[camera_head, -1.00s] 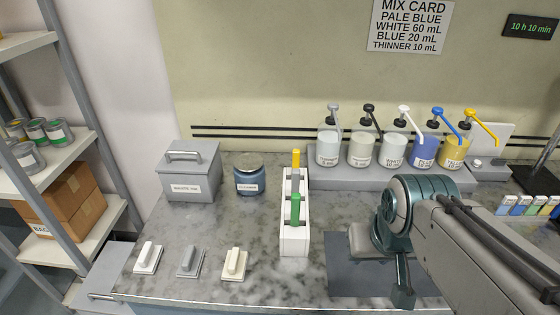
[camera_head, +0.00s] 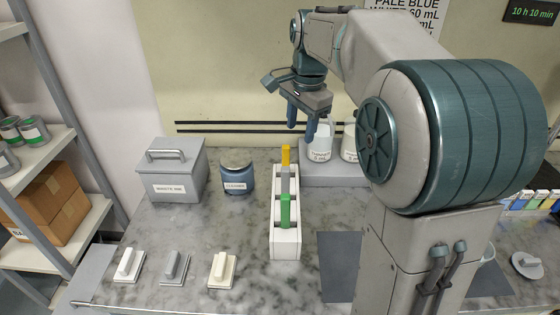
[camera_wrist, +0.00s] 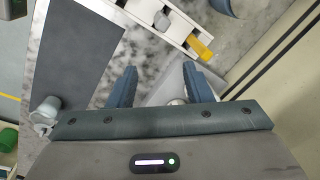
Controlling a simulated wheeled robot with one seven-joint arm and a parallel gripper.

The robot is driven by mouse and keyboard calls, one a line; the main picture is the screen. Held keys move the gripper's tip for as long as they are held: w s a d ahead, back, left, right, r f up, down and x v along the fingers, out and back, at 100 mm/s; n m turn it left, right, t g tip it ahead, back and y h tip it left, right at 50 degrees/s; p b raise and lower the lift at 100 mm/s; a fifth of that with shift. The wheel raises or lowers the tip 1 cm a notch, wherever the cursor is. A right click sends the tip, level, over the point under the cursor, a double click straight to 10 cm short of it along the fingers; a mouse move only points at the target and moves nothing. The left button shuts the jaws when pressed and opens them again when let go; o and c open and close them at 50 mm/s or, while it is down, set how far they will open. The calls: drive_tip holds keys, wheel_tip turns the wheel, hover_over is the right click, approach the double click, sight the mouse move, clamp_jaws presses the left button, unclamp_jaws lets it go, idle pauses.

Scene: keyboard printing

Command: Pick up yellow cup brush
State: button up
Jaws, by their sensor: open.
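The yellow cup brush (camera_head: 285,155) stands at the far end of a white rack (camera_head: 285,246), with its yellow handle sticking up. It also shows in the wrist view (camera_wrist: 201,48), at the end of the rack. A grey-handled brush (camera_head: 284,182) and a green-handled brush (camera_head: 285,210) stand in the same rack. My gripper (camera_head: 301,122) is open and empty, raised above the back of the counter. In the head view it appears just above and right of the yellow handle, apart from it. Its two fingers (camera_wrist: 160,72) point toward the counter in the wrist view.
Pump dispensers (camera_head: 320,143) stand on a grey stand right of the rack, partly hidden behind my arm. A grey box (camera_head: 172,180) and a blue jar (camera_head: 237,180) are to its left. Several small handled pads (camera_head: 222,268) lie at the front left. A dark mat (camera_head: 340,262) lies to the right.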

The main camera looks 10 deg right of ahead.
sight(286, 146)
drive_tip(key=w+a+f+m+g+b, duration=0.1)
drive_tip(key=w+f+m, duration=0.1)
drive_tip(key=w+m, duration=0.3)
drive_tip(key=w+f+m, duration=0.2)
drive_tip(key=w, duration=0.6)
drive_tip(key=shift+m, duration=0.4)
wheel_tip(286, 146, down, 8)
drive_tip(key=shift+s+f, duration=0.1)
drive_tip(key=shift+f, duration=0.15)
drive_tip(key=f, duration=0.2)
drive_tip(key=f+p, duration=0.1)
drive_tip(key=f, duration=0.1)
drive_tip(key=shift+s+d, duration=0.2)
drive_tip(key=shift+f, duration=0.6)
clamp_jaws()
